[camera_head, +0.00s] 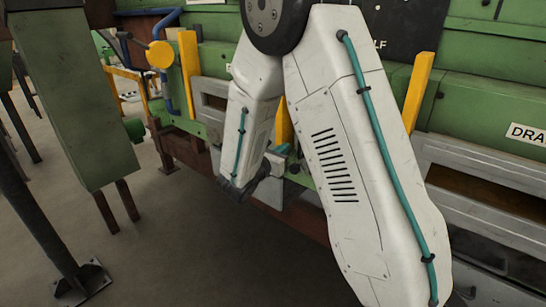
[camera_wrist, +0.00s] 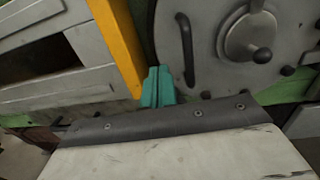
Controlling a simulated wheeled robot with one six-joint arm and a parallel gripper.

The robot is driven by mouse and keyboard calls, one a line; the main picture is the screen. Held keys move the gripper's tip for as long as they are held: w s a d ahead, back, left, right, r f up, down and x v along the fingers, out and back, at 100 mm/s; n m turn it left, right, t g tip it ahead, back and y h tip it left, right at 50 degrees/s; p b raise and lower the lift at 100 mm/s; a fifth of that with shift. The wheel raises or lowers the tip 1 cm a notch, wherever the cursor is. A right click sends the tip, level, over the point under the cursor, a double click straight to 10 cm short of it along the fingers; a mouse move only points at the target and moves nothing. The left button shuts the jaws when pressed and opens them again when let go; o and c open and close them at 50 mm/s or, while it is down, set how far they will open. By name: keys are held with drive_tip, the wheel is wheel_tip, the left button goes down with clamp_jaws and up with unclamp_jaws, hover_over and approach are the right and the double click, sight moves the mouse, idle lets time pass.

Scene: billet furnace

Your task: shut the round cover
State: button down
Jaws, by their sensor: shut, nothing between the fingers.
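The round cover (camera_wrist: 208,70) is a grey metal disc at the upper right of the wrist view, cut off by the picture's top edge. It carries a dark bar handle (camera_wrist: 185,48) near its left rim and a central hub with a black-knobbed lever (camera_wrist: 262,54). I cannot tell whether the cover sits flush. My gripper (camera_wrist: 158,76) has teal fingers, shut and empty, at the cover's lower left, between it and a yellow post. I cannot tell whether they touch the cover. In the head view my arm hides the cover, and only a bit of my gripper (camera_head: 283,150) shows.
The yellow post (camera_wrist: 117,42) stands close left of my fingers. A grey-framed slot (camera_wrist: 45,66) lies further left. In the head view, a green machine wall (camera_head: 480,75) runs behind my arm. A green post (camera_head: 65,95) stands at left, with open floor (camera_head: 170,240) between.

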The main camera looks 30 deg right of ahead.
sight(295, 138)
drive_tip(key=shift+x, duration=2.35)
drive_tip(key=shift+w+d+m+g+h, duration=0.2)
drive_tip(key=shift+w+d+m+g, duration=0.1)
drive_tip(key=shift+d+g, duration=0.25)
drive_tip(key=shift+w+d+m+g+h, duration=0.2)
drive_tip(key=shift+w+d+m+g, duration=0.15)
drive_tip(key=shift+d, duration=0.3)
drive_tip(key=shift+r, duration=0.1)
drive_tip(key=shift+a, duration=0.1)
drive_tip(key=shift+s+a, duration=0.1)
drive_tip(key=shift+a, duration=0.15)
drive_tip(key=v, duration=1.3)
drive_tip(key=shift+s+a, duration=0.3)
drive_tip(key=shift+s, duration=0.05)
